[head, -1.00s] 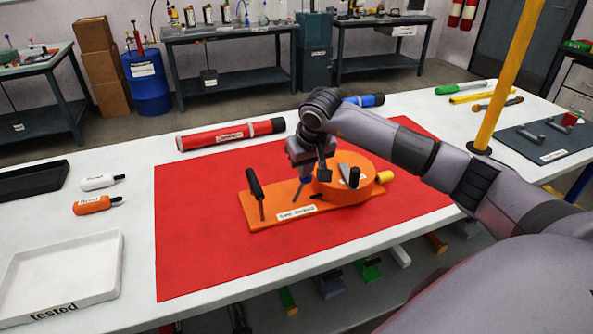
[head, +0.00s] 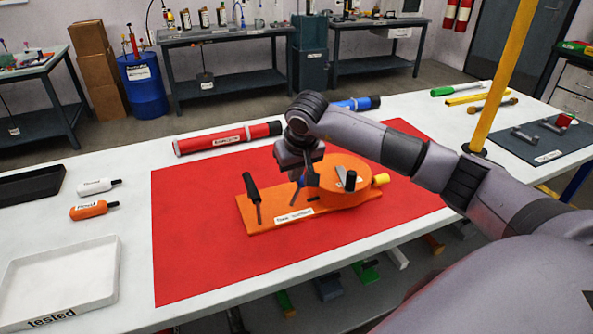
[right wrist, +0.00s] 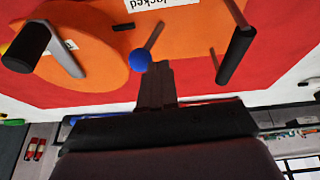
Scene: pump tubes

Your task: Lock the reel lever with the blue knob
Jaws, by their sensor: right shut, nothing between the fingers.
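The orange reel (head: 335,198) sits on the red mat (head: 200,250). It has a round drum, a black crank handle (head: 350,180) and a black-handled post (head: 252,186) at its left end. The blue knob (right wrist: 139,60) tips a thin metal lever (right wrist: 154,36), which slants over the orange base; in the head view my gripper partly hides the knob. My right gripper (right wrist: 155,82) is shut and empty, its tips close beside the blue knob. I cannot tell whether they touch it. My left gripper is not in view.
A red tube (head: 227,138) and a blue tube (head: 358,103) lie behind the reel. A white tray (head: 62,280) and two small bottles, white (head: 97,187) and orange (head: 92,210), are at left. A yellow post (head: 505,75) stands at right. The mat's left part is clear.

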